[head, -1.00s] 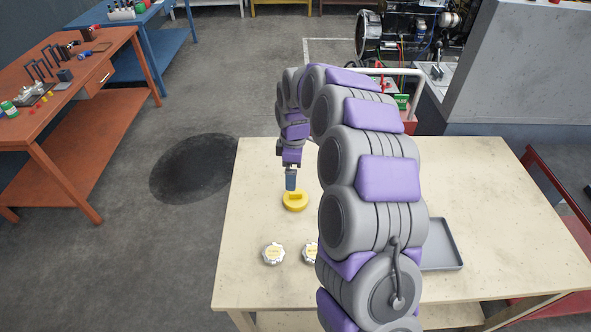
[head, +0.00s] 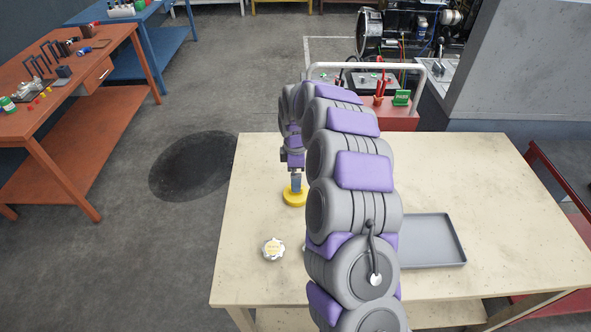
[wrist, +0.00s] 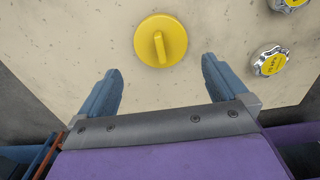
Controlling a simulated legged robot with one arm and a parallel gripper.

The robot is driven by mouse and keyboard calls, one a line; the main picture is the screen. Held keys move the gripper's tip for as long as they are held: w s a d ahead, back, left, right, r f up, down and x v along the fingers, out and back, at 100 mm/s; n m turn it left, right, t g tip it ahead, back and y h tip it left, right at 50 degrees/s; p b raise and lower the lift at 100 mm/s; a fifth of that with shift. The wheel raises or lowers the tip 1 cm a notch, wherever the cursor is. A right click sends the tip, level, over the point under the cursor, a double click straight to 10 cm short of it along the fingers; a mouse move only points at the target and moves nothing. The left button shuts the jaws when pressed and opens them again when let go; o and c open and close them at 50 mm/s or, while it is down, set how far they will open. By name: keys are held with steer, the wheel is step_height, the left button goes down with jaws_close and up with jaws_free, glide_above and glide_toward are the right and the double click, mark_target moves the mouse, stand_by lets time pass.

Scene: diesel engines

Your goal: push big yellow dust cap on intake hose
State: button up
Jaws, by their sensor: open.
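The big yellow dust cap (head: 295,197) lies flat on the light wooden table, with its raised grip bar facing up. In the wrist view the cap (wrist: 161,41) sits just beyond and between the two blue fingers, with its bar pointing roughly along them. My gripper (wrist: 162,80) is open and empty. In the head view my gripper (head: 296,184) is above the cap, and its fingers overlap the cap's far part there. No contact with the cap shows in the wrist view. The intake hose cannot be made out.
A silver cap with a yellow label (head: 273,249) lies nearer on the table (head: 470,180); a second one (wrist: 270,61) shows in the wrist view. A grey tray (head: 436,241) is at right. An engine (head: 410,35) stands behind a red cart (head: 392,112).

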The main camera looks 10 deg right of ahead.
steer(key=shift+f+b, duration=0.3)
steer(key=shift+f, duration=3.1)
steer(key=shift+r, duration=0.15)
steer(key=shift+c, duration=0.3)
jaws_close()
steer(key=shift+r+p, duration=1.1)
steer(key=shift+r, duration=1.35)
